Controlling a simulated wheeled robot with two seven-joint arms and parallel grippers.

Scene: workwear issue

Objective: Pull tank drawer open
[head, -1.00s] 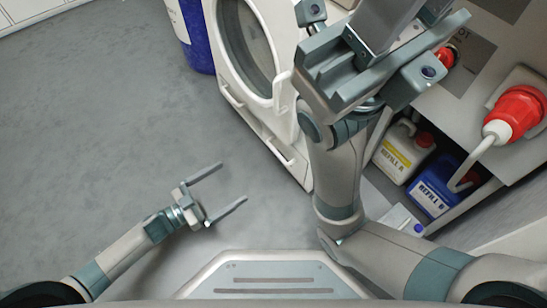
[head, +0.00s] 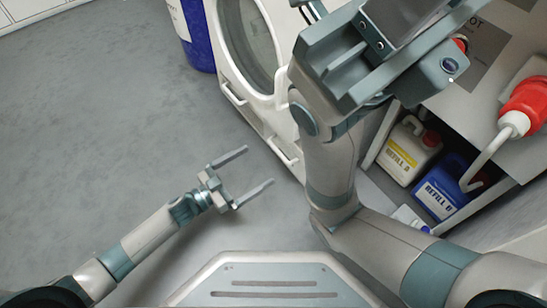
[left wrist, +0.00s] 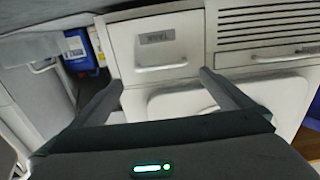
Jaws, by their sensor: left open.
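The tank drawer (left wrist: 152,42) is a white front with a grey label and a bar handle (left wrist: 162,67), low on a white machine. It looks shut in the left wrist view. In the head view its handle (head: 284,153) shows at the machine's base. My left gripper (head: 260,166) is open and empty, fingers pointing at the drawer, its tips a little short of the handle. In the left wrist view the fingers (left wrist: 161,78) stand either side of the handle, apart from it.
The machine's round door (head: 247,45) is above the drawer. A louvred panel (left wrist: 265,25) sits beside it. Refill bottles, yellow-labelled (head: 409,150) and blue (head: 440,188), stand on a shelf at right. A blue drum (head: 195,35) stands at the back. The floor at left is clear.

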